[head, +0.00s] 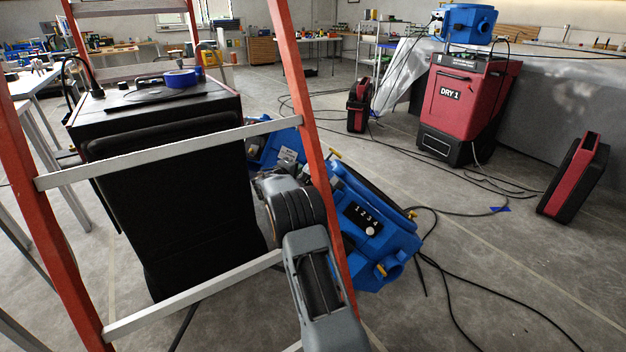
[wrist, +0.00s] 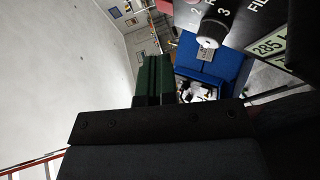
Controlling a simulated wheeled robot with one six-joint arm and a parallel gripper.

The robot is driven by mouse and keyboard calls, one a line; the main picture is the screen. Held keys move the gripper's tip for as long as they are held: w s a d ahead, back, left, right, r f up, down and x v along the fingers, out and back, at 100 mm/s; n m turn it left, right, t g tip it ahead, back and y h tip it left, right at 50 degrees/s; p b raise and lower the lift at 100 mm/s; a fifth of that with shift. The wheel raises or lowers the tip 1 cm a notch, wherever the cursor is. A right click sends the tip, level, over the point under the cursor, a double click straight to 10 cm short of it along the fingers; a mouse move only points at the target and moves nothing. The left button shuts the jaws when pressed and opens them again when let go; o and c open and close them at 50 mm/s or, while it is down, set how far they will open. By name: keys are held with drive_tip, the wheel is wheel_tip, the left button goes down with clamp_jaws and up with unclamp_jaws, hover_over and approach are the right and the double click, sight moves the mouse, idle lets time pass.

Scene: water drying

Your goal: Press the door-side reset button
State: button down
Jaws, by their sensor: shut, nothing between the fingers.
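I cannot make out a reset button for certain in either view. In the wrist view my gripper (wrist: 154,76) is shut and empty, its dark green fingers side by side. To its right, close by, is a black panel with a white-tipped round knob (wrist: 208,40), the numbers 2 and 3, partly cut-off letters and a pale "285" label (wrist: 271,45). I cannot tell whether the fingers touch anything. In the head view my fingertips are hidden behind my arm links and the black-backed machine (head: 185,200).
A red ladder (head: 290,60) with pale rungs stands close in front, across my arm. A blue unit (head: 350,190) marked 1 2 3 4 leans beside it. A red machine marked DRY 1 (head: 465,110) stands at the back right. Cables (head: 450,280) cross the floor.

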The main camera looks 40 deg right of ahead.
drive_tip(key=shift+s+d+f+b, duration=0.2)
drive_tip(key=shift+d+f+b, duration=0.45)
drive_tip(key=shift+d, duration=0.05)
drive_tip(key=shift+s+d+f+b, duration=0.15)
drive_tip(key=shift+d+f+b, duration=0.45)
drive_tip(key=shift+d+b, duration=0.05)
drive_tip(key=shift+d+f+b, duration=0.25)
drive_tip(key=shift+d+b, duration=0.05)
drive_tip(key=shift+b, duration=0.45)
idle(1.1)
drive_tip(key=shift+s+d+f, duration=0.15)
drive_tip(key=shift+d+f, duration=0.25)
idle(0.8)
drive_tip(key=shift+a+r, duration=0.1)
idle(0.3)
drive_tip(key=shift+a+r, duration=0.55)
drive_tip(key=shift+a, duration=0.05)
drive_tip(key=shift+w+a+r, duration=0.1)
drive_tip(key=shift+w+r, duration=0.05)
drive_tip(key=shift+w, duration=0.05)
drive_tip(key=a+r, duration=0.3)
drive_tip(key=shift+w+a+p, duration=0.2)
drive_tip(key=shift+w+p, duration=0.2)
